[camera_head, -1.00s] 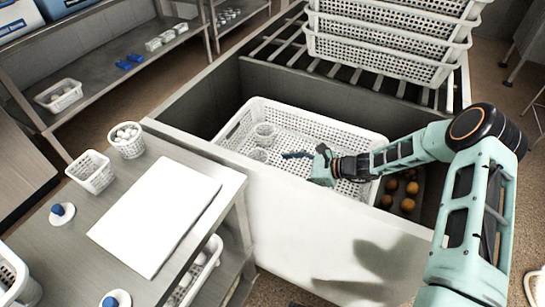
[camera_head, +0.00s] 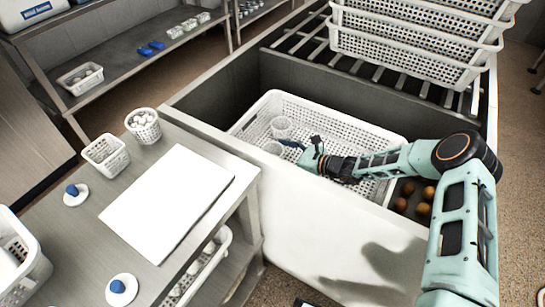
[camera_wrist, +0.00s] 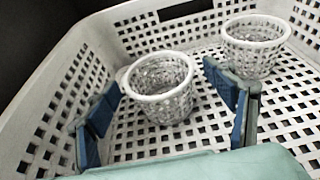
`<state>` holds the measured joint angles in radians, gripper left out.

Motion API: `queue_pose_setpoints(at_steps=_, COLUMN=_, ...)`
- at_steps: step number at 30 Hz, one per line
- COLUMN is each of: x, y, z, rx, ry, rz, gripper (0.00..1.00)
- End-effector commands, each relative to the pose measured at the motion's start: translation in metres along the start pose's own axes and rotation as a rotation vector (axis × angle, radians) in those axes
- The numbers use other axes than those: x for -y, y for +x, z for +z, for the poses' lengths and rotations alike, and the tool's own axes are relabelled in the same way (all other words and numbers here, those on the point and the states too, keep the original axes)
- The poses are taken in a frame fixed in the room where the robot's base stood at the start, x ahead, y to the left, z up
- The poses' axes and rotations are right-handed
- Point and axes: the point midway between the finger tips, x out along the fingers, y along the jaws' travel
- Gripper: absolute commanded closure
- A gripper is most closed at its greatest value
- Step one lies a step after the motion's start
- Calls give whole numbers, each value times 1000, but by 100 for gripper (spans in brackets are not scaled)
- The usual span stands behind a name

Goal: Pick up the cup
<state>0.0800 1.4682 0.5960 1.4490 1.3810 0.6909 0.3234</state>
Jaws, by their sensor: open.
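Two white perforated cups stand upright in a large white perforated basket (camera_head: 365,133). The nearer cup (camera_wrist: 160,95) is in the middle of the wrist view; in the head view it is partly hidden (camera_head: 271,147) by the basket wall and my gripper. The farther cup (camera_wrist: 253,47) is at upper right in the wrist view and stands behind the nearer one in the head view (camera_head: 282,127). My gripper (camera_wrist: 163,84) is open and empty, its blue fingers to the left and right of the nearer cup in the picture. I cannot tell whether they touch it.
The basket sits in a deep grey basin. Orange-brown balls (camera_head: 425,210) lie to its right. Stacked baskets (camera_head: 410,40) stand on the rack behind. A table with a white board (camera_head: 168,205) and small baskets (camera_head: 107,155) is at left.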

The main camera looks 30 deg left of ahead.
Motion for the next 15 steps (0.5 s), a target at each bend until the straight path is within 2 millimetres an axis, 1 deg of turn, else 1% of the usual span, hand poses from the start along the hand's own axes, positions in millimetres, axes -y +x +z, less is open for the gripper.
queue_pose_setpoints(at_steps=1, x=-1, y=7, z=-2, rx=-1, ry=0, rz=1, gripper=23)
queue_pose_setpoints(at_steps=4, x=0, y=14, z=-1, rx=-1, ry=0, rz=0, gripper=23)
queue_pose_setpoints(at_steps=11, x=0, y=14, z=0, rx=-1, ry=0, rz=-1, gripper=23)
queue_pose_setpoints(at_steps=15, x=0, y=14, z=0, rx=-1, ry=0, rz=-1, gripper=39)
